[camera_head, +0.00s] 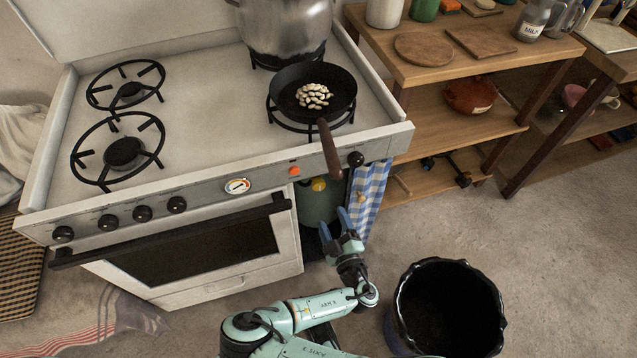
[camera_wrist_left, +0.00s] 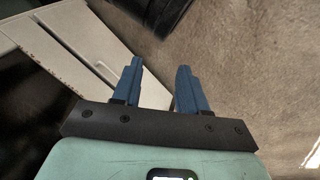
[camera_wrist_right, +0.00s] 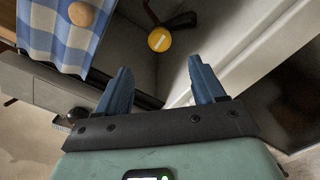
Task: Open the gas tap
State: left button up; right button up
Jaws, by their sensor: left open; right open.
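The gas tap looks like a round yellow knob (camera_head: 319,184) on top of a dark green gas cylinder (camera_head: 316,207), which stands in the gap beside the oven. In the right wrist view the yellow knob (camera_wrist_right: 159,40) bears a pale bar and lies ahead of the fingers. My right gripper (camera_head: 333,222) is open and empty, just in front of the cylinder and apart from the knob. It also shows in the right wrist view (camera_wrist_right: 160,82). My left gripper (camera_wrist_left: 157,76) is open and empty; it is not visible in the head view.
A blue checked cloth (camera_head: 368,188) hangs right of the cylinder. The stove (camera_head: 215,110) carries a pan (camera_head: 288,84) with pale beans, its handle jutting over the front edge. A dark bin (camera_head: 402,315) stands right of my right arm. A wooden shelf (camera_head: 430,117) is at right.

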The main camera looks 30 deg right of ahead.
aim_at(320, 188)
jog(key=b+x, duration=0.2)
jog(key=x, duration=0.9)
jog(key=shift+w+d+b, duration=0.15)
jog(key=shift+w+b, duration=0.15)
jog(key=shift+w, duration=0.05)
pick_arm(q)
jog(key=shift+g, duration=0.7)
jog(key=shift+s+a+f, duration=0.25)
jog(key=shift+s+f, duration=0.25)
jog(key=shift+f, duration=0.3)
jog(key=shift+s+a+f, duration=0.2)
jog(key=shift+s+f, duration=0.35)
jog(key=shift+f, duration=0.25)
jog(key=shift+s+a+f, duration=0.25)
jog(key=shift+s+f, duration=0.25)
jog(key=shift+f, duration=0.3)
pick_arm(e)
jog(key=shift+w+d, duration=0.15)
jog(key=shift+w, duration=0.45)
jog(key=c, duration=1.1)
